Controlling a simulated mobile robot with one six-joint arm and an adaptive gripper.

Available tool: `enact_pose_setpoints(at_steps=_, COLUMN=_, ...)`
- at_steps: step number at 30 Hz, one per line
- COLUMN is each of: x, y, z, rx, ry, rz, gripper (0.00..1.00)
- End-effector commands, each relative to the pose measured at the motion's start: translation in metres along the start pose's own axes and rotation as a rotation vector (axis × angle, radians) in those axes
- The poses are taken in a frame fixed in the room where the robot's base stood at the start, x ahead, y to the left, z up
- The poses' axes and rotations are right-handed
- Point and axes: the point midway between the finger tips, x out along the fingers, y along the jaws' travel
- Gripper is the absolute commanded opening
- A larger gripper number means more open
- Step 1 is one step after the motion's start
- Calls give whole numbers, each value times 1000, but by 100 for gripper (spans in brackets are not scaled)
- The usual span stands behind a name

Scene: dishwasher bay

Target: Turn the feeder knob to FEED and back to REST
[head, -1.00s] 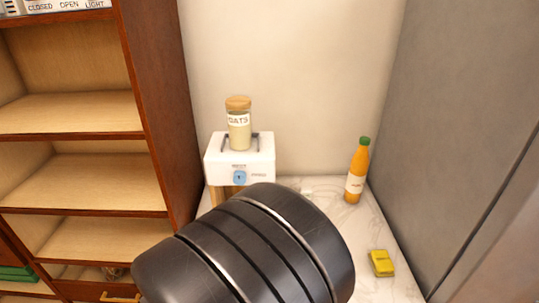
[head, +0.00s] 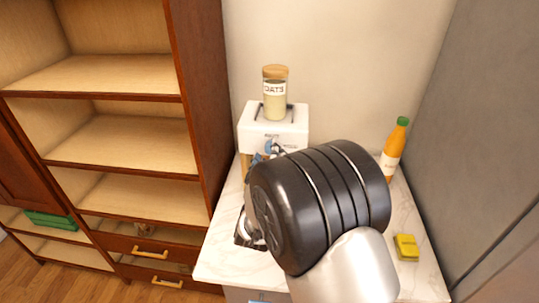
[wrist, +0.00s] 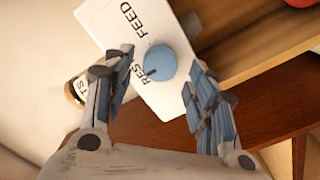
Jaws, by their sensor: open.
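The white feeder box (head: 290,129) stands on the counter against the back wall. Its blue round knob (head: 269,146) is on the front face, partly covered by my gripper in the head view. In the wrist view the knob (wrist: 160,63) shows between my open fingers, with FEED and REST printed on the white panel (wrist: 165,97). The knob's dark mark points toward the REST lettering, which a finger partly hides. My gripper (wrist: 161,70) has one finger on each side of the knob, with visible gaps; whether the tips reach its depth I cannot tell.
An oats jar (head: 275,105) with a wooden lid stands on the feeder. An orange bottle (head: 391,165) and a yellow object (head: 406,247) are on the marble counter (head: 225,245) to the right. A wooden shelf unit (head: 205,110) is close on the left.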

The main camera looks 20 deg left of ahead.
Motion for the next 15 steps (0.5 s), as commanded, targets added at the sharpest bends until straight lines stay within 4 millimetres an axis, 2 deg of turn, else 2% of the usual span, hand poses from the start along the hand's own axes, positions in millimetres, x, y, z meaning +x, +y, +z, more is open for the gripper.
enact_pose_setpoints(at_steps=4, x=10, y=0, z=0, rx=0, ry=1, rz=1, gripper=52)
enact_pose_setpoints(at_steps=13, x=12, y=0, z=0, rx=0, ry=0, rz=0, gripper=52)
enact_pose_setpoints(at_steps=15, x=12, y=0, z=0, rx=0, ry=0, rz=0, gripper=48)
